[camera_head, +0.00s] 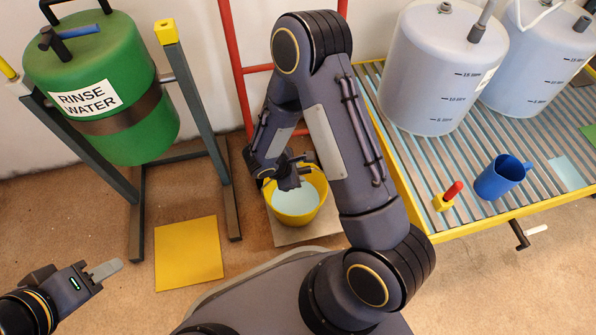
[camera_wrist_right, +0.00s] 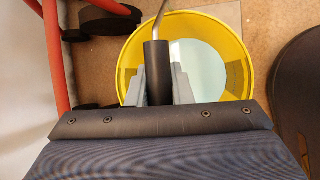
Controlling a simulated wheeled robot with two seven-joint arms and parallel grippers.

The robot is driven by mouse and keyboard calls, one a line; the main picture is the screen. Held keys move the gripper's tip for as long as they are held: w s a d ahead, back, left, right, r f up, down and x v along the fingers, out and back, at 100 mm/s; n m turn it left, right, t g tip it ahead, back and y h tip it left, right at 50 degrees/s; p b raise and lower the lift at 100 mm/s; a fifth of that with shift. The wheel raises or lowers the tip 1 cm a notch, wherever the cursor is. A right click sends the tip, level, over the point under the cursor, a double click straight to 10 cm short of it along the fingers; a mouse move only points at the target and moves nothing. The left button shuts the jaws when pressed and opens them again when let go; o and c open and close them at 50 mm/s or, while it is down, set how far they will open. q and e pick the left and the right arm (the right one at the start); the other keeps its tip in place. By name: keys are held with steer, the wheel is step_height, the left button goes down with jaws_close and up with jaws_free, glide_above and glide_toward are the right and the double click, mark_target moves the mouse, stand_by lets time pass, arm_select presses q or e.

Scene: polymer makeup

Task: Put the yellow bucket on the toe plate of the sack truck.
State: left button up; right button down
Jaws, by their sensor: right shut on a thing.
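The yellow bucket (camera_head: 298,220), with pale blue liquid inside, stands upright over the grey toe plate (camera_head: 287,238) of the red-framed sack truck (camera_head: 239,75). I cannot tell whether its base touches the plate. My right gripper (camera_head: 289,178) is above the bucket, shut on the dark grip of its wire handle (camera_wrist_right: 157,70). In the right wrist view the bucket's yellow rim (camera_wrist_right: 242,62) surrounds the gripper's fingers. My left gripper (camera_head: 105,270) is low at the left, away from the bucket; its finger gap is unclear.
A green rinse-water drum (camera_head: 110,85) hangs in a grey stand at the left. A yellow square (camera_head: 188,253) lies on the floor. A slatted bench (camera_head: 415,150) at the right carries pale tanks (camera_head: 440,75) and a blue mug (camera_head: 500,178). The sack truck's red tubes and dark wheels are close beside my right gripper.

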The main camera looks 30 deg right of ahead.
steer(key=shift+f, duration=0.1)
steer(key=c, duration=1.3)
jaws_free()
